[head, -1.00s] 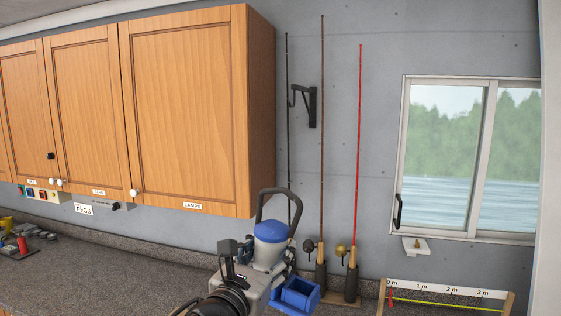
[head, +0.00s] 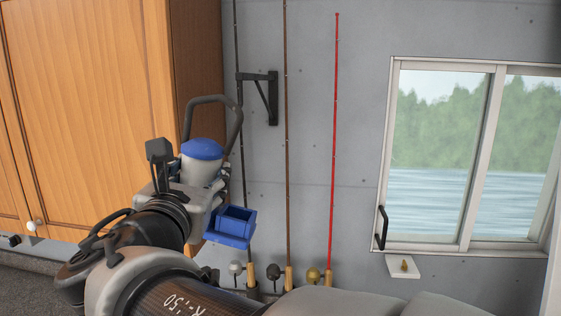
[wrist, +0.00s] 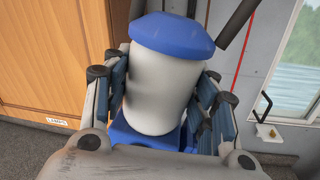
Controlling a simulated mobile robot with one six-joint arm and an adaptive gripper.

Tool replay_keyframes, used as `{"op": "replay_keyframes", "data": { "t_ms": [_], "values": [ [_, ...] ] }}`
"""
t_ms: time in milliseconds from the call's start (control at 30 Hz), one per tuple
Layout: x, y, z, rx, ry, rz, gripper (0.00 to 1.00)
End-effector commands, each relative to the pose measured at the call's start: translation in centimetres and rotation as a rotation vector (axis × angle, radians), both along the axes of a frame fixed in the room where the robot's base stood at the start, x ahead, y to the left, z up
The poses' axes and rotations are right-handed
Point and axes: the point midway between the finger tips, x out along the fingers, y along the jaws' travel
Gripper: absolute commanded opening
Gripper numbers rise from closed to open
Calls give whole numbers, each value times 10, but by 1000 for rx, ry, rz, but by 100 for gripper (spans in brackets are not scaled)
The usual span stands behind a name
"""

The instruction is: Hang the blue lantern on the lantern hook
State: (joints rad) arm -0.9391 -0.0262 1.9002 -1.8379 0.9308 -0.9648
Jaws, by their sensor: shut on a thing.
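The blue lantern has a blue cap (head: 202,149), a pale body, a boxy blue base (head: 232,226) and a tall dark handle loop. My gripper (head: 198,188) is shut around its pale body, with fingers on both sides in the wrist view, where the body (wrist: 160,90) fills the middle. The lantern looks nearly upright. The lantern hook (head: 262,95) is a black wall bracket, its arm reaching left. In the head view the handle loop is left of the hook and a little lower, apart from it in the picture. The depth gap is unclear.
Wooden cabinets (head: 90,110) stand close on the left, their side panel behind the handle. Several fishing rods, one red (head: 335,130), lean upright along the wall near the hook. A window (head: 470,150) and small shelf (head: 403,267) are at the right.

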Motion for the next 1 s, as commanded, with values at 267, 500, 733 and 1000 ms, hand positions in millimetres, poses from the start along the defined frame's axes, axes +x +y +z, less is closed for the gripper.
{"op": "replay_keyframes", "data": {
  "t_ms": [267,500,733,1000],
  "values": [
    [0,0,2,3,-3,-1,15],
    [-2,0,1,3,-5,0,15],
    [8,-2,1,2,-6,-1,15],
    [24,-3,-1,1,-5,-1,15]
  ]
}}
